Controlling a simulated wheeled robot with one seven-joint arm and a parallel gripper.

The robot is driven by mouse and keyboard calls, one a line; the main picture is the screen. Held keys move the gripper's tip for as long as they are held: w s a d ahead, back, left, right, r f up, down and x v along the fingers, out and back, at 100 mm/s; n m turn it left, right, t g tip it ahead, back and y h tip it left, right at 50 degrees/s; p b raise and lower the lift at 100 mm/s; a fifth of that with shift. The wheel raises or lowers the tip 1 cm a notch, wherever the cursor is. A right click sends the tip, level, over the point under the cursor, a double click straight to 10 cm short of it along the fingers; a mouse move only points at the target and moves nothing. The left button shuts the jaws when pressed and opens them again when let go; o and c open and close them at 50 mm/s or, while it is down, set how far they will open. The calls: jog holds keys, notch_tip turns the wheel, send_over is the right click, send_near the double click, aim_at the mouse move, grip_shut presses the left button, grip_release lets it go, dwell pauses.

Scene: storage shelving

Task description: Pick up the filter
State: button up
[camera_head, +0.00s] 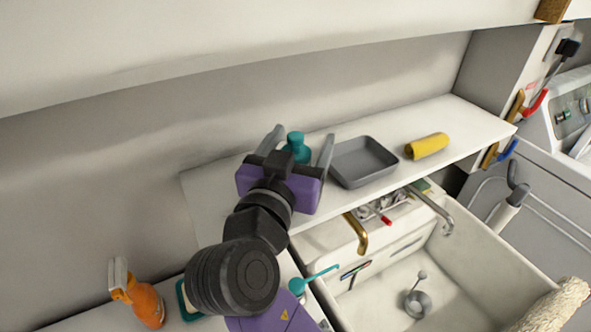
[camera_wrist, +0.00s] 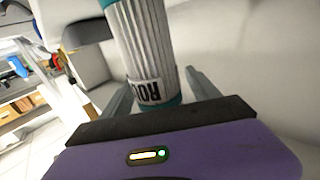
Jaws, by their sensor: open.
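The filter (camera_wrist: 148,45) is a pleated white cylinder with teal ends and a dark-lettered label, seen close up in the wrist view. In the head view its teal part (camera_head: 296,143) shows above the shelf, and the rest is hidden behind my gripper. My gripper (camera_head: 302,138) is open, with one finger on each side of the filter. In the wrist view my gripper (camera_wrist: 158,92) has the filter between its fingers, with a gap visible on the right side. I cannot tell whether the left finger touches it.
A grey tray (camera_head: 363,162) sits just right of my gripper on the white shelf (camera_head: 470,120), with a yellow roll (camera_head: 427,146) further right. The wall rises close behind.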

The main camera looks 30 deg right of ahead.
grip_shut()
dwell(0.3)
jog(key=shift+d+r, duration=0.1)
jog(key=shift+r, duration=0.05)
